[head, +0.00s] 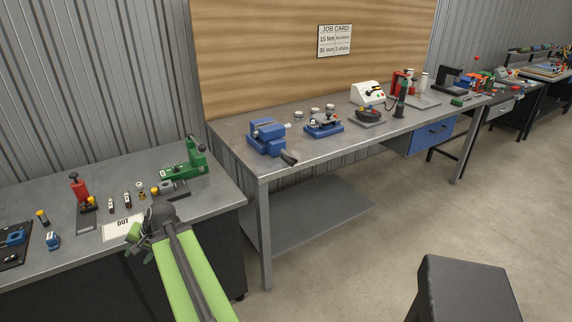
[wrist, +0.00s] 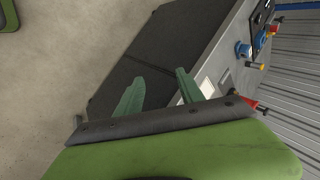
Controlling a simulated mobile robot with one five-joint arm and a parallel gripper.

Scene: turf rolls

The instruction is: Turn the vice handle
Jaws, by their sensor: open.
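The blue vice (head: 267,137) stands at the near left corner of the middle workbench (head: 225,137) in the head view. Its dark handle (head: 289,159) sticks out at the front edge of the bench. My gripper (head: 136,240) is in front of the left bench, to the left of the vice and well apart from it. In the wrist view my gripper's green fingers (wrist: 158,88) are spread, with nothing between them. The vice does not show in the wrist view.
The left bench (head: 226,192) holds a green press (head: 190,161), a red tool (head: 78,189) and several small parts. A blue fixture (head: 324,124) sits right of the vice. A dark stool (head: 462,290) stands at the lower right.

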